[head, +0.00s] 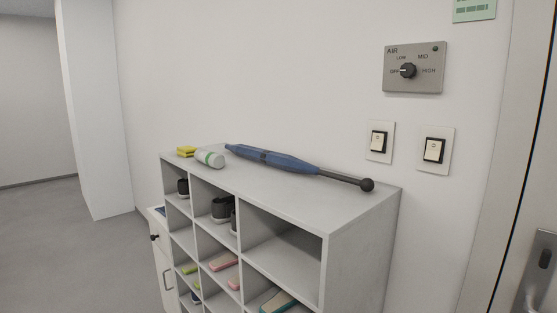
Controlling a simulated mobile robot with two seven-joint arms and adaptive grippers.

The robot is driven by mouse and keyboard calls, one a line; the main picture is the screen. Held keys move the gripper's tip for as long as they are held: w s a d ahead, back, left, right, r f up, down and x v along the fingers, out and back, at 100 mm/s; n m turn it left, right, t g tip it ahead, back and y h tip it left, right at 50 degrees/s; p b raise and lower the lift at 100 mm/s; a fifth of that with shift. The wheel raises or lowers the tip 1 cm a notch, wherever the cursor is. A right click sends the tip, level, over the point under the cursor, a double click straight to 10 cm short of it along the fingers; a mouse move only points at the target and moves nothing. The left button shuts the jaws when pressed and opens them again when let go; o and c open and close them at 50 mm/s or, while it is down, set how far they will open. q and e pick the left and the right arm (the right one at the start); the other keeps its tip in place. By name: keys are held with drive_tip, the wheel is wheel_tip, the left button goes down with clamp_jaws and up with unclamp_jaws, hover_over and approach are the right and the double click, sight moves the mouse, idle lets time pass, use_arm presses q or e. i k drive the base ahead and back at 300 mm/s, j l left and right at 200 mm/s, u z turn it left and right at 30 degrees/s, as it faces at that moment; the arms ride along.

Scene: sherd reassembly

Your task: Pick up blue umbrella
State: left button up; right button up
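A furled blue umbrella (272,159) lies on top of a grey cubby shelf (300,208) in the head view. It lies lengthwise near the wall. Its blue tip is at the left, and its dark shaft with a round black knob is at the right, close to the shelf's right end. Neither of my grippers is in view.
A white bottle with a green band (210,158) and a yellow item (186,151) lie on the shelf's left end. Shoes (221,209) fill some cubbies. Light switches (433,150) and an AIR dial panel (414,68) are on the wall. A door (537,200) is at right.

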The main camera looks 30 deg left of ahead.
sight(283, 162)
drive_tip(key=i+l, duration=0.1)
drive_tip(key=l, duration=0.25)
drive_tip(key=i+l+u, duration=0.1)
drive_tip(key=l, duration=0.25)
drive_tip(key=i+l, duration=0.1)
drive_tip(key=l, duration=0.25)
drive_tip(key=i+l+u, duration=0.1)
drive_tip(key=l, duration=0.25)
